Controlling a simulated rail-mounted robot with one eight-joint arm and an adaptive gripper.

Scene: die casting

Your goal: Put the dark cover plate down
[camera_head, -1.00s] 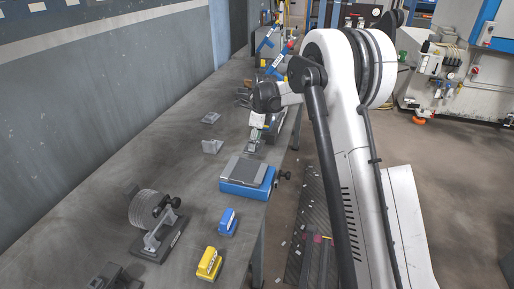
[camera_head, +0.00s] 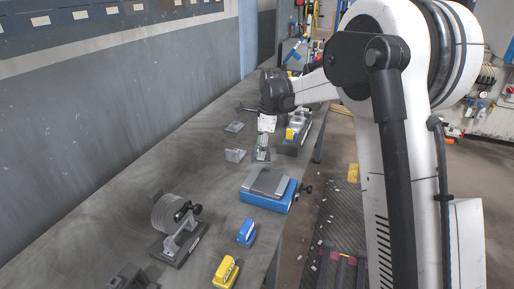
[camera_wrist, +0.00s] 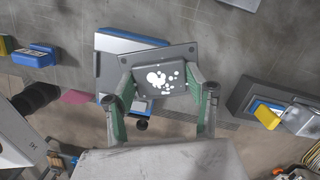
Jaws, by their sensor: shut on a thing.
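The dark cover plate (camera_wrist: 180,62) is a flat dark grey piece with white spots in its middle. My gripper (camera_wrist: 162,92) has its two green fingers closed on the plate's sides in the wrist view. The plate covers the right part of a blue block with a grey top (camera_wrist: 108,68), which lies behind it; I cannot tell the gap between them. In the head view my gripper (camera_head: 262,148) shows small and green, just beyond the blue block (camera_head: 264,202), which carries a grey top plate (camera_head: 268,181). The held plate is hard to make out there.
A blue box (camera_head: 246,232) and a yellow box (camera_head: 226,271) stand at the near table edge. A grey holder (camera_head: 290,148) with a yellow-topped item is beyond my gripper. Small grey pieces (camera_head: 235,155) lie to the left. A disc stand (camera_head: 175,225) is nearer. Bare table lies left.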

